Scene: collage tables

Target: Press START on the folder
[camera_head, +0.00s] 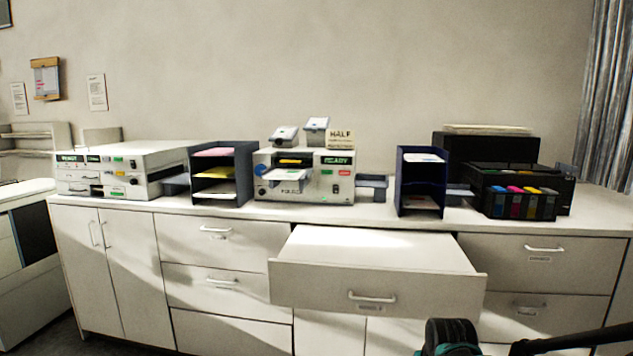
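A white machine (318,195) stands on the counter in the middle, with a green READY display (337,160) at its upper right and a sign reading HALF (340,138) on top. Small coloured labels and a round dark knob (335,188) sit below the display. Lettering on its lower front is too small to read surely, as is any START label. A second white machine (150,160) with a green display stands at the left. I cannot tell by label which one is the folder. A black and teal part of my arm shows at the bottom right, well below the counter; no gripper fingertips show.
A drawer (320,285) is pulled out in front of the middle machine. Dark paper racks (243,165) (402,180) flank that machine. A black printer (480,180) with colour cartridges stands at the right. Closed drawers and cabinet doors line the counter front.

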